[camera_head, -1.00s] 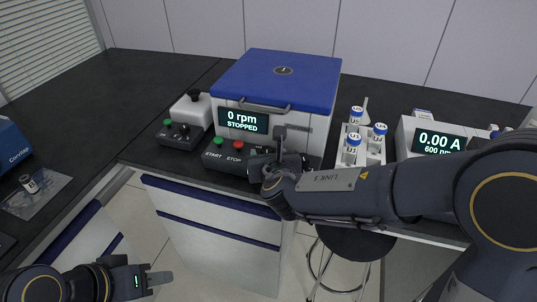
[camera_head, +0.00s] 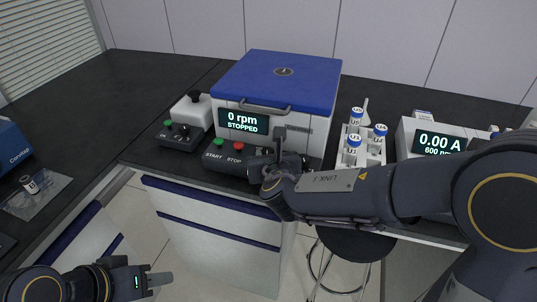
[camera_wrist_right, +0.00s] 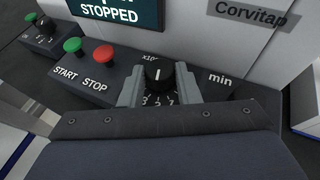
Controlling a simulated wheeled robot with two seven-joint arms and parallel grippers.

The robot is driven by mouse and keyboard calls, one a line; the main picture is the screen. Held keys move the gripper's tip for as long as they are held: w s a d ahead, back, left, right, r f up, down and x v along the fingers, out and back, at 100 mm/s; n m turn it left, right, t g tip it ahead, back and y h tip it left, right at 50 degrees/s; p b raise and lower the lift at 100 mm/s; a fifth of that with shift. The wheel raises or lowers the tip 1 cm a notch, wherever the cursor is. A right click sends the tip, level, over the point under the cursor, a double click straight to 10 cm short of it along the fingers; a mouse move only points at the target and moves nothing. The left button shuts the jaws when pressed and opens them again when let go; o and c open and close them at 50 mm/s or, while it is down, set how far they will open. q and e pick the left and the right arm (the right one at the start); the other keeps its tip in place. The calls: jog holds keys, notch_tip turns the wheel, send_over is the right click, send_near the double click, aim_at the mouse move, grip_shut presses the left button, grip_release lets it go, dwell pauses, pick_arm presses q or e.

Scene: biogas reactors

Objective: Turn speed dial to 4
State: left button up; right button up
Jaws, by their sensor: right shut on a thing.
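The speed dial (camera_wrist_right: 158,74) is a black knob with a white pointer line on the centrifuge's front control panel (camera_wrist_right: 95,72). In the right wrist view it sits between the two grey fingers of my right gripper (camera_wrist_right: 159,86), which is shut on it. Some scale numbers show below the knob; the rest are hidden by the gripper. In the head view my right gripper (camera_head: 275,160) hides the dial. The centrifuge (camera_head: 280,80) has a blue lid, closed, and its display (camera_head: 243,121) reads 0 rpm, STOPPED. My left gripper (camera_head: 158,279) is at the lower left, away from everything, its finger gap unclear.
A green START button (camera_wrist_right: 72,45) and a red STOP button (camera_wrist_right: 103,54) sit left of the dial. A tube rack (camera_head: 362,150) and a 0.00 A device (camera_head: 435,140) stand at the right. A vortex-like device (camera_head: 186,122) stands left of the centrifuge.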

dwell(0.4)
jog(key=m+h+p, duration=0.1)
jog(key=m+h, duration=0.1)
jog(key=m+h+p, duration=0.1)
jog(key=h, duration=0.1)
jog(key=a+m+h+p, duration=0.1)
jog(key=m+h, duration=0.1)
jog(key=shift+r+m+g+h+p, duration=0.15)
jog(key=shift+m+g+h+p, duration=0.15)
jog(key=shift+p, duration=0.05)
jog(key=m+h+p, duration=0.1)
jog(key=m+g+h, duration=0.1)
jog(key=m+h+p, duration=0.1)
jog(key=shift+w+a+g+p, duration=0.15)
jog(key=shift+a+g+p, duration=0.15)
jog(key=shift+g, duration=0.1)
jog(key=shift+w+m+g+h+p, duration=0.15)
jog(key=shift+m+g+h+p, duration=0.65)
jog(key=shift+m+h, duration=0.35)
jog(key=o, duration=1)
jog(key=shift+c, duration=0.2)
